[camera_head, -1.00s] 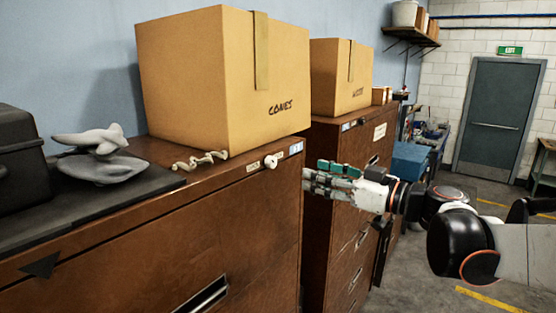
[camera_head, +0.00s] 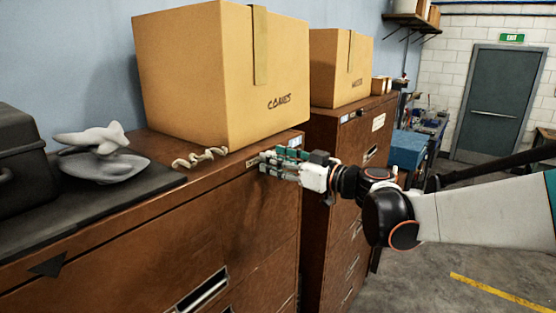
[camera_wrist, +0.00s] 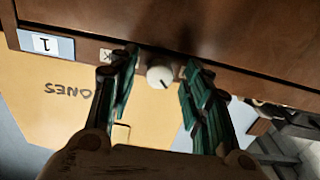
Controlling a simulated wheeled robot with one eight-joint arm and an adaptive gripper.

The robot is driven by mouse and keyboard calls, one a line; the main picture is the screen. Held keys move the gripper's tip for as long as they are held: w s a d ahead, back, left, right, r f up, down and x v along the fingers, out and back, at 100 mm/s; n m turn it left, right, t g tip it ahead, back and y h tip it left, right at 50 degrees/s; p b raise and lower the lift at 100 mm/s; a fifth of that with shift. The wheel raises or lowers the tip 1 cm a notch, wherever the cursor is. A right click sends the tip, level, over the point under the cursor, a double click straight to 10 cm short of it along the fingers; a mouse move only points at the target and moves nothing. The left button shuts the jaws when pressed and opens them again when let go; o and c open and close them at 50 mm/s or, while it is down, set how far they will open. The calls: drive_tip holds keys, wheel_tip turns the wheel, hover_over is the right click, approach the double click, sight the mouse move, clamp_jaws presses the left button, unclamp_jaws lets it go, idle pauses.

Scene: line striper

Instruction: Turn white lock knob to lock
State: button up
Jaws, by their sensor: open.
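The white lock knob (camera_wrist: 159,76) shows in the wrist view on the brown cabinet's front (camera_wrist: 110,25). The wrist view is upside down. My gripper (camera_wrist: 157,80) is open, with its green-padded fingers on either side of the knob and a gap on each side. Whether the fingertips reach past the knob is hard to tell. In the head view my gripper (camera_head: 270,165) is at the cabinet's top front edge, and its fingers hide the knob. Small label plates sit beside the knob, partly covered by the fingers.
A cardboard box (camera_head: 220,75) marked CONES stands on the cabinet top (camera_head: 160,150). A bone-like handle piece (camera_head: 200,157) lies in front of it. A grey sculpture (camera_head: 100,150) and black case (camera_head: 28,160) are at left. A second cabinet (camera_head: 340,200) stands to the right.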

clamp_jaws()
drive_tip(key=shift+m, duration=0.3)
drive_tip(key=m+b, duration=0.8)
drive_tip(key=m, duration=0.9)
drive_tip(key=shift+s, duration=0.1)
drive_tip(key=shift+m, duration=0.3)
idle(0.4)
unclamp_jaws()
